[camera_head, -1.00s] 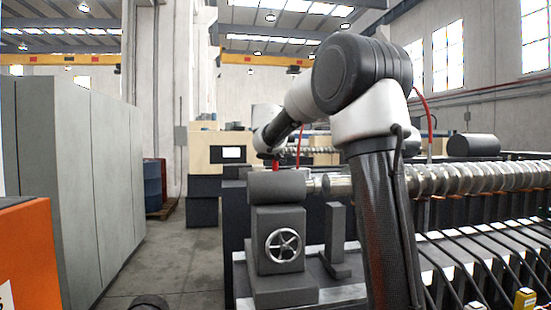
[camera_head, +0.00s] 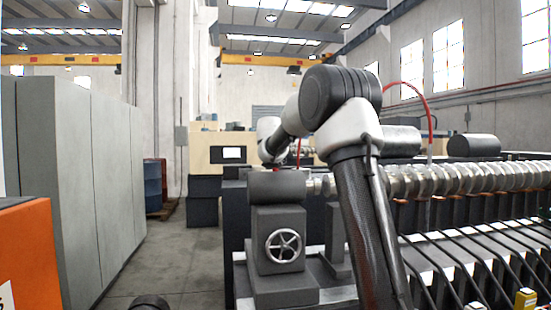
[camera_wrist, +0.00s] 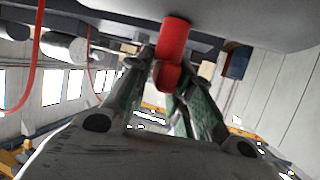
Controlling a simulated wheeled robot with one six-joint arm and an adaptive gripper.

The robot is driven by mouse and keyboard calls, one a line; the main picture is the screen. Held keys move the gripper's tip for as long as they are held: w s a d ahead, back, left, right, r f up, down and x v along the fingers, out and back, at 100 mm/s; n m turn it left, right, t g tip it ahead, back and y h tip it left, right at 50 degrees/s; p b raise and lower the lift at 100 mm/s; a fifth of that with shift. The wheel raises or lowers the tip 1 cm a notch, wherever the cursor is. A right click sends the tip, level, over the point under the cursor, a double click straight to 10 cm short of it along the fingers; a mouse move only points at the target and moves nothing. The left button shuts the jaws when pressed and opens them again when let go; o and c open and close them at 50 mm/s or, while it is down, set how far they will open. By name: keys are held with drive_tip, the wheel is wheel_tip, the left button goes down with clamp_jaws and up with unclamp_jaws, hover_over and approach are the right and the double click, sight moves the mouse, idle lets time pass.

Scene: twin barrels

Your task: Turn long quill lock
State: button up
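The quill lock shows in the wrist view as a red handle (camera_wrist: 174,38), with its lower end between the two fingers of my gripper (camera_wrist: 167,78). The fingers close in on both sides of the red end and appear to touch it. In the head view, the grey tailstock quill housing (camera_head: 277,186) sits above a block with a silver handwheel (camera_head: 285,246).
A long ribbed metal screw (camera_head: 460,180) runs right from the housing. Grey cabinets (camera_head: 75,180) and an orange machine (camera_head: 28,255) stand left. The floor between (camera_head: 180,265) is clear. A red hose (camera_head: 428,105) arches above the screw.

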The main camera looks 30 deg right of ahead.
clamp_jaws()
drive_tip(key=shift+s+d+n+t+y, duration=0.15)
drive_tip(key=shift+n+t+y, duration=0.25)
drive_tip(key=shift+n+y, duration=0.45)
drive_tip(key=shift+n+t+y, duration=0.5)
drive_tip(key=shift+n+y, duration=0.35)
drive_tip(key=shift+y, duration=0.1)
drive_tip(key=o, duration=0.5)
unclamp_jaws()
drive_tip(key=shift+o, duration=0.2)
